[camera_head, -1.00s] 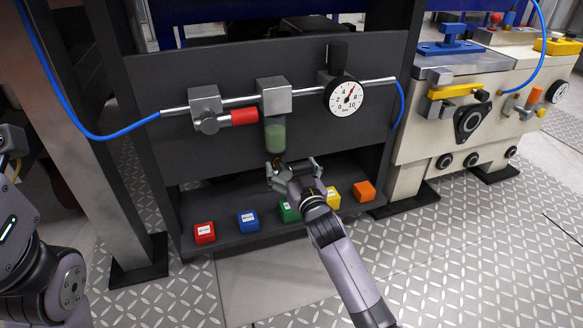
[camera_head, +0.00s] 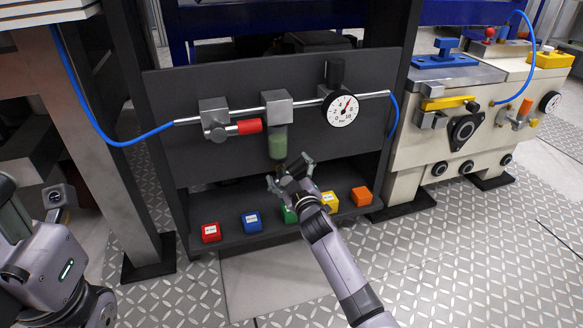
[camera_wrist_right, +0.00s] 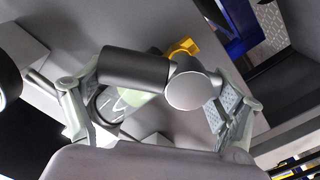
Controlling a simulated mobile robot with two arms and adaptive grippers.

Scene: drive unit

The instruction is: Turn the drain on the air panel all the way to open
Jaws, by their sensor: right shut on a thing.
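The dark air panel (camera_head: 230,92) carries a grey filter block (camera_head: 291,106) with a green-tinted bowl (camera_head: 278,144) below it. The small brownish drain (camera_head: 279,168) is at the bottom of the bowl, mostly hidden by my fingers. My right gripper (camera_head: 291,173) comes from below and is shut on the drain, its fingers tilted, the right one higher. In the right wrist view, the green-tinted bowl (camera_wrist_right: 130,98) shows between the fingers, partly behind dark grey cylindrical parts. The grip contact and how far the drain is turned are not visible. My left gripper is not in view.
A gauge (camera_head: 342,109) and a valve with a red handle (camera_head: 249,126) flank the bowl. On the shelf below stand red (camera_head: 211,232), blue (camera_head: 251,221), green (camera_head: 289,214), yellow (camera_head: 330,200) and orange (camera_head: 361,196) boxes. A blue hose (camera_head: 95,128) hangs at left.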

